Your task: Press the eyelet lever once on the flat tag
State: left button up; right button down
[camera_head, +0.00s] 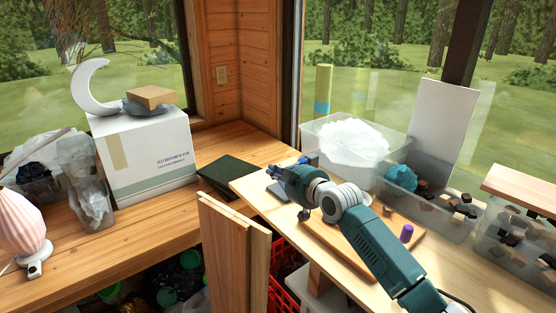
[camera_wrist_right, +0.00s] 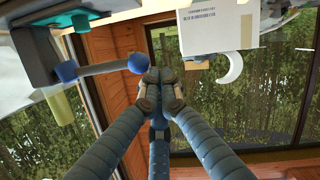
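My right gripper (camera_head: 273,172) reaches over the far left part of the light wooden worktop. In the right wrist view its fingertips (camera_wrist_right: 160,90) are drawn together with nothing visible between them. The eyelet lever (camera_wrist_right: 102,68) is a grey-blue bar with a blue ball (camera_wrist_right: 138,63) at its end, close beside the fingertips; whether they touch, I cannot tell. It joins a grey and teal press body (camera_wrist_right: 45,45) at the upper left. In the head view, my gripper hides most of the press; a small blue part (camera_head: 312,160) shows behind it. I cannot make out the flat tag. My left gripper is out of view.
A brown board (camera_head: 338,243) with a purple cylinder (camera_head: 407,233) lies under my right arm. Clear bins (camera_head: 428,212) of blocks and white material line the window side. A white box (camera_head: 145,160) stands on the left counter, beside a dark green flat item (camera_head: 228,174).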

jog(key=s+d+r, duration=0.4)
jog(key=s+r, duration=0.1)
jog(key=s, duration=0.4)
jog(key=shift+r, duration=0.4)
dwell(0.4)
dwell(0.5)
